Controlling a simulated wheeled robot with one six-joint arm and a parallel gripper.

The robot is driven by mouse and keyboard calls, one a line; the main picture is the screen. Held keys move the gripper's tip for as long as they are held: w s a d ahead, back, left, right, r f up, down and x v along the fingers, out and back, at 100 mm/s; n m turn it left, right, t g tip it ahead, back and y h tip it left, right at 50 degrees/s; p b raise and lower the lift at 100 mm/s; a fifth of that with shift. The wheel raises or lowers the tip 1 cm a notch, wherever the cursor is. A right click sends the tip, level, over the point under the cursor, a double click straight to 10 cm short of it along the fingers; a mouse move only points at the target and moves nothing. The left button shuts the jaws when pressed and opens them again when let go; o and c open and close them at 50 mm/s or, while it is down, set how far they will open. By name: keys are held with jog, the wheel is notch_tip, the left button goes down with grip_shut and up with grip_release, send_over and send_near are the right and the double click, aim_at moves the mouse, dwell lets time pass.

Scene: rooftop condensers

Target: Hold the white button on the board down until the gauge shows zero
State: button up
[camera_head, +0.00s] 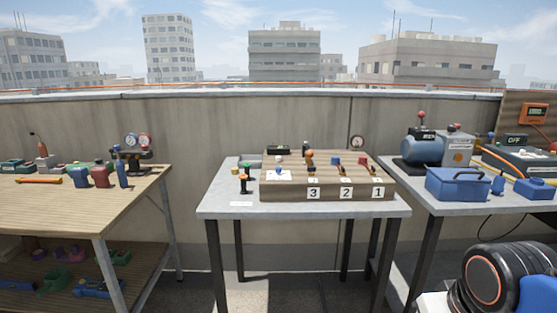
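The wooden board (330,189) sits on the grey middle table, with number plates 3, 2 and 1 along its front. A small white round thing (278,159) on the board's back left looks like the white button, but it is too small to be sure. A small round gauge (357,142) stands at the board's back right; its needle cannot be read. My gripper is not in view; only a dark part of my arm shows at the lower right.
The left bench (75,205) holds bottles, tools and a manifold with two gauges (138,140). The right table (440,207) holds a blue toolbox (457,184), a pump and a meter. Small knobs (244,180) stand left of the board. A concrete parapet runs behind.

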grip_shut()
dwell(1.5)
